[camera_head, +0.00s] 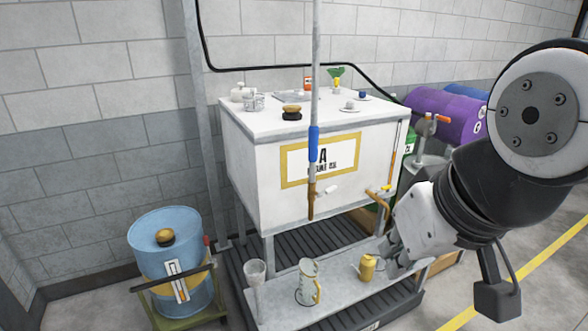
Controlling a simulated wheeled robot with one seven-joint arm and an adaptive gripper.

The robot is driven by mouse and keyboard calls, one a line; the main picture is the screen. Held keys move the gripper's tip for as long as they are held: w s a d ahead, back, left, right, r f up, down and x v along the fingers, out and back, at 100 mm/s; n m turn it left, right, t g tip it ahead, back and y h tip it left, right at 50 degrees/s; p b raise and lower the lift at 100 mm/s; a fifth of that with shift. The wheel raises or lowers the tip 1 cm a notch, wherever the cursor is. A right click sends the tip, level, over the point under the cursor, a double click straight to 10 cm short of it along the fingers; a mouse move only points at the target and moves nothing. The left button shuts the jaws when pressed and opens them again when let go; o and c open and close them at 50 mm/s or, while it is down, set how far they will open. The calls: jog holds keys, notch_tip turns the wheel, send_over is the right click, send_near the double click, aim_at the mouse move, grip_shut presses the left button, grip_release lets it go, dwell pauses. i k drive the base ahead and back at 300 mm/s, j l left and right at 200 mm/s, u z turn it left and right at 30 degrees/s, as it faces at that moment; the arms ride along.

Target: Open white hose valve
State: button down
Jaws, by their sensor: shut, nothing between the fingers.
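A grey hose (316,70) hangs straight down in front of the white tank. It has a blue sleeve (314,143) and a brown metal end (311,200). A small white lever (331,190) sticks out to the right of the brown end, roughly level; I cannot tell its valve's state. My gripper (384,262) is low at the right, right of and below the lever and apart from it. It appears shut and empty, close to a small yellow can, partly hidden by my wrist.
The white tank (250,165) has a yellow-framed label and a brass tap with a yellow handle (386,188). A shelf below holds a clear jug (307,283), a clear funnel-shaped cup (256,278) and the yellow can (367,267). A blue drum (165,235) stands left; purple drums (450,115) lie right.

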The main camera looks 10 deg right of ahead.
aim_at(332, 189)
jog(key=z, duration=0.25)
jog(key=i+j+z, duration=0.15)
jog(key=j, duration=0.2)
jog(key=i+j+z, duration=0.15)
jog(key=j, duration=0.2)
jog(key=j+z, duration=0.2)
jog(key=j, duration=0.2)
